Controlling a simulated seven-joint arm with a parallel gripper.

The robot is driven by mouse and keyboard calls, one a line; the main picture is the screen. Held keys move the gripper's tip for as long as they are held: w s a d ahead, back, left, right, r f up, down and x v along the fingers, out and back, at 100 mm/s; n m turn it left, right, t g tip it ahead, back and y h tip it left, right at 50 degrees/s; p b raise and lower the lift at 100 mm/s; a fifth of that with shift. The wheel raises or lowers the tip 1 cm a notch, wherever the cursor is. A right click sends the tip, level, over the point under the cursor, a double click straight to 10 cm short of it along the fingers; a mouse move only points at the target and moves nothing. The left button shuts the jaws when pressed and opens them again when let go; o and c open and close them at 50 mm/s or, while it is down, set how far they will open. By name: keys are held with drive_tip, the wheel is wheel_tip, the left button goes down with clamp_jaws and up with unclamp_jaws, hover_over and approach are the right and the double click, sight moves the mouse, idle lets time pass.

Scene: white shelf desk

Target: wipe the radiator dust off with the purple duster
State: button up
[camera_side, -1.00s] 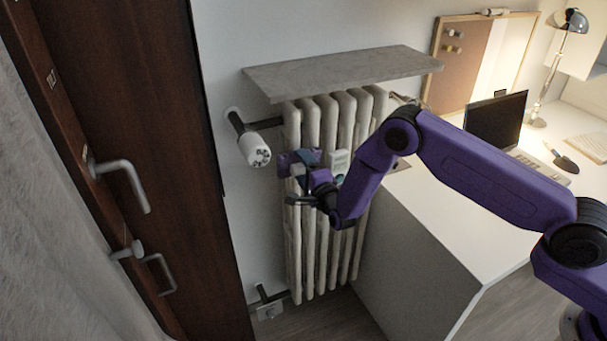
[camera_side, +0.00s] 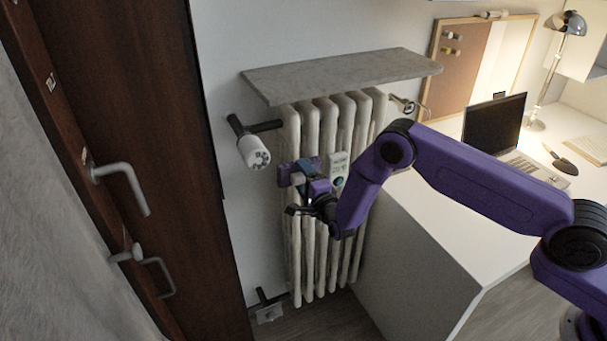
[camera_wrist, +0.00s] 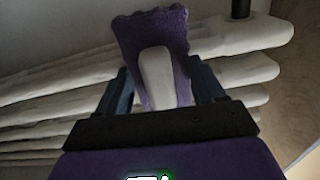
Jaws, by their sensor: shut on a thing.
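The white ribbed radiator (camera_side: 322,258) stands against the wall under a stone shelf. My gripper (camera_side: 300,182) is in front of its upper left part. The purple duster (camera_side: 287,173) is in my gripper, with its purple end at the left ribs; I cannot tell whether it touches them. In the wrist view my gripper (camera_wrist: 163,92) has its blue fingers on either side of the pale handle of the duster (camera_wrist: 176,30), whose purple scalloped head points away toward the radiator ribs (camera_wrist: 50,80). Dust on the ribs cannot be made out.
A stone shelf (camera_side: 345,72) overhangs the radiator. A white valve knob (camera_side: 254,152) juts out at its left. A white device (camera_side: 338,163) is on the ribs right of my gripper. The desk (camera_side: 420,210) with a laptop (camera_side: 497,122) is at right, a brown door (camera_side: 140,100) at left.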

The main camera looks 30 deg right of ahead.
drive_tip(key=shift+w+f, duration=0.2)
drive_tip(key=shift+f, duration=4.35)
drive_tip(key=shift+s+d+f, duration=0.1)
drive_tip(key=shift+f, duration=1.5)
drive_tip(key=shift+r, duration=1.65)
wheel_tip(320, 180, up, 10)
drive_tip(key=f, duration=0.1)
hover_over(298, 202)
drive_tip(key=s, duration=0.4)
drive_tip(key=shift+r, duration=0.25)
drive_tip(key=shift+w+r, duration=0.1)
drive_tip(key=shift+r, duration=1.45)
drive_tip(key=shift+f, duration=7.95)
